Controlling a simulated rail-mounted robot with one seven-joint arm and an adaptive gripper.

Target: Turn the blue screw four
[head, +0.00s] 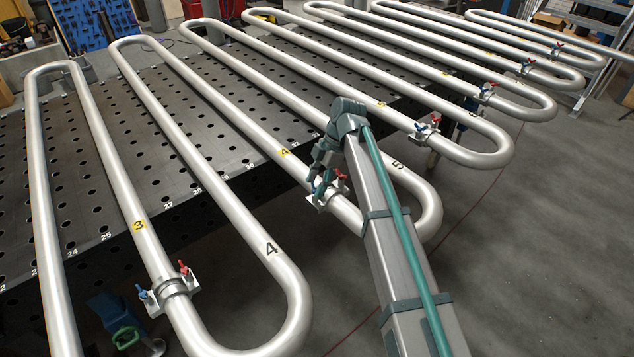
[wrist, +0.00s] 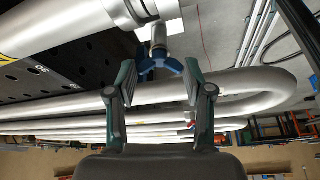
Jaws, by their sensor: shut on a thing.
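The blue screw four (wrist: 160,64) is a blue wing head on a metal stem, below a pipe clamp in the wrist view. My gripper (wrist: 162,76) has one finger on each side of it and is shut on its wings. In the head view, my gripper (head: 319,177) is at the clamp on the pipe marked with a yellow 4 (head: 283,152). My gripper partly hides the blue screw there. A red screw (head: 341,174) is on the other side of the same clamp.
Silver serpentine pipes lie across a perforated dark table (head: 130,130). Another clamp with a blue screw (head: 141,292) and a red screw (head: 183,267) is at the lower left on pipe 3. Several similar clamps run to the upper right. The grey floor (head: 540,220) at right is clear.

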